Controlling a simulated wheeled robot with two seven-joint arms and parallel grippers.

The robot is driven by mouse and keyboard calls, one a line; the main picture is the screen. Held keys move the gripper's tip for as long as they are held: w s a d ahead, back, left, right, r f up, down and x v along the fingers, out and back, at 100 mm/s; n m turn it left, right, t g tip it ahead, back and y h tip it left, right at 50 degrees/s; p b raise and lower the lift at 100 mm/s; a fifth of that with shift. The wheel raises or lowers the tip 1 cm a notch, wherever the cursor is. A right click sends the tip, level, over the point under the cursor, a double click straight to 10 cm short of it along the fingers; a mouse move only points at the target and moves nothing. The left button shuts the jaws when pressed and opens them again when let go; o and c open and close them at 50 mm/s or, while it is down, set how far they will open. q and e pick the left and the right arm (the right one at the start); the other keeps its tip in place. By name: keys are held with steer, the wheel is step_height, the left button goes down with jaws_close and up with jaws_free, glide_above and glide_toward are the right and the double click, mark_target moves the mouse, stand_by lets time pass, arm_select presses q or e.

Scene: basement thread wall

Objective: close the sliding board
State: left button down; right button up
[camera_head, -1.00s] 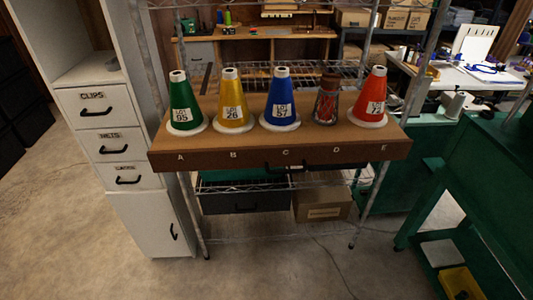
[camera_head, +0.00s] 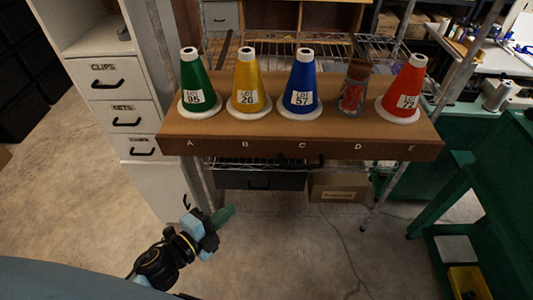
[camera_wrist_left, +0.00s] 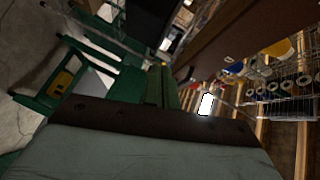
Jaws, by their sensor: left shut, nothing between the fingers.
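The brown wooden board (camera_head: 270,148) lies on a wire rack, its front edge lettered A to E. A dark handle (camera_head: 315,160) sits low on the front edge, near C. Green (camera_head: 197,82), yellow (camera_head: 247,85), blue (camera_head: 301,85) and red (camera_head: 406,85) thread cones stand upright on it, with a red-netted item (camera_head: 353,90) at D. My left gripper (camera_head: 224,214) is shut and empty, below and in front of the board's left half, apart from it. In the left wrist view, the board's dark side (camera_wrist_left: 225,40) shows at upper right. My right gripper is not in view.
A white drawer cabinet (camera_head: 112,85) stands close at left. Under the board are a dark drawer bin (camera_head: 262,181) and a cardboard box (camera_head: 338,187). A green bench (camera_head: 490,175) with a yellow bin (camera_head: 468,282) stands at right. The floor in front is clear.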

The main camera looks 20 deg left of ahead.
arm_select(q)
step_height(320, 180, up, 9)
steer(key=d+m+h, duration=0.3)
steer(key=m, duration=0.1)
steer(key=t+p, duration=0.1)
steer(key=p, duration=0.2)
glide_toward(278, 149)
steer(key=w+d, duration=0.1)
steer(key=d, duration=0.3)
steer(key=w, duration=0.3)
steer(key=shift+w+a+r, duration=0.15)
steer(key=shift+w+a, duration=0.05)
steer(key=shift+a, duration=0.05)
steer(key=shift+w+a, duration=0.15)
steer(key=shift+w, duration=0.25)
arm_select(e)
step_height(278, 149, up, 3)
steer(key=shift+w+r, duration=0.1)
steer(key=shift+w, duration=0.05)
arm_select(q)
steer(key=shift+a, duration=0.1)
